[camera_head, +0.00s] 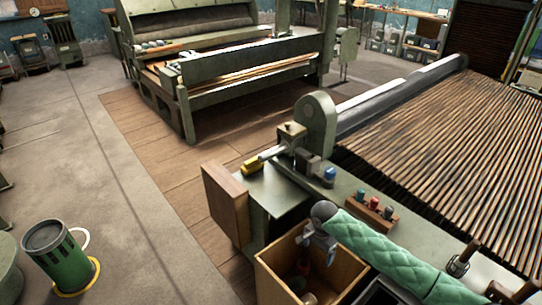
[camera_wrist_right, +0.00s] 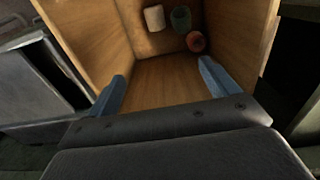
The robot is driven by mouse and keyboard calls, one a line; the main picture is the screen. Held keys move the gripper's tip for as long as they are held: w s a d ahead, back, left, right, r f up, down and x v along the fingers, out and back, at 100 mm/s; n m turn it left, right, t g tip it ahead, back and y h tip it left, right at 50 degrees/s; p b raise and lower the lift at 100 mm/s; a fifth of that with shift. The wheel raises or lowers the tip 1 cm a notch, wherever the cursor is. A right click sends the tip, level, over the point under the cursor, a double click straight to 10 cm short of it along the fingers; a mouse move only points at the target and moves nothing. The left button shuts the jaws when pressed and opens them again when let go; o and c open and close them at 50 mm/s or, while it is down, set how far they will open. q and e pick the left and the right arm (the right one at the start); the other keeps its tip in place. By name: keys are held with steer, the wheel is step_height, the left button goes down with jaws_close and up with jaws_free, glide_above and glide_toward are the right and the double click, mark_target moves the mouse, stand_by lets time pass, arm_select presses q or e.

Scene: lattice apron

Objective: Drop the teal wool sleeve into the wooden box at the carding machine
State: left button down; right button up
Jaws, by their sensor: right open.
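The open wooden box (camera_head: 337,275) stands at the near end of the machine, and its inner wall fills the right wrist view (camera_wrist_right: 240,35). My right gripper (camera_head: 318,243) is over the box, pointing down into it. Its two blue-grey fingers are apart, with nothing between them (camera_wrist_right: 162,72). A dark teal-green cylinder (camera_wrist_right: 181,18), which looks like the teal wool sleeve, lies in the box, apart from the fingers. A white cylinder (camera_wrist_right: 154,18) and a reddish one (camera_wrist_right: 195,41) are beside it. My left gripper is not in view.
A wooden rack (camera_head: 368,208) with small coloured pieces sits on the green machine ledge right of the box. A brown wooden panel (camera_head: 225,205) stands left of it. A green bin (camera_head: 58,262) is on the floor at left. Open floor lies between.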

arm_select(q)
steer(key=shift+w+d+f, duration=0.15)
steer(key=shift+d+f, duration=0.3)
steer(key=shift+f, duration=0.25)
arm_select(e)
step_height(320, 180, up, 6)
steer(key=shift+f, duration=0.2)
